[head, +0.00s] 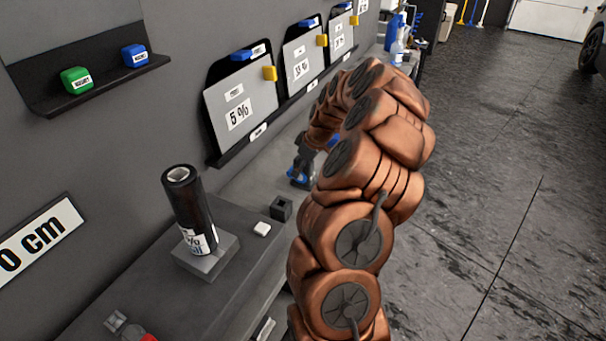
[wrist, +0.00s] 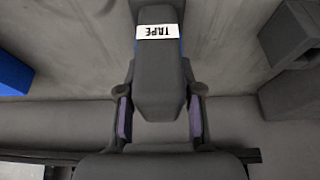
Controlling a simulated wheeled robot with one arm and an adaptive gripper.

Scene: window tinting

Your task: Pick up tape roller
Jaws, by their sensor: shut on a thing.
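The tape roller (wrist: 160,85) is a dark grey block with a white TAPE label and a little blue at its sides, in the middle of the wrist view. My gripper (wrist: 160,118) is shut on it, with a purple-padded finger on each side. In the head view my gripper (head: 302,172) is low by the wall-side bench, beyond the near shelf, partly hidden by my copper-coloured arm. The tape roller cannot be made out clearly there.
A black film roll (head: 188,210) stands upright on a grey block on the near bench (head: 225,275). A small black holder (head: 281,208) and a white piece (head: 262,229) lie beside it. Tint sample panels (head: 240,107) line the wall. The floor (head: 500,200) at right is clear.

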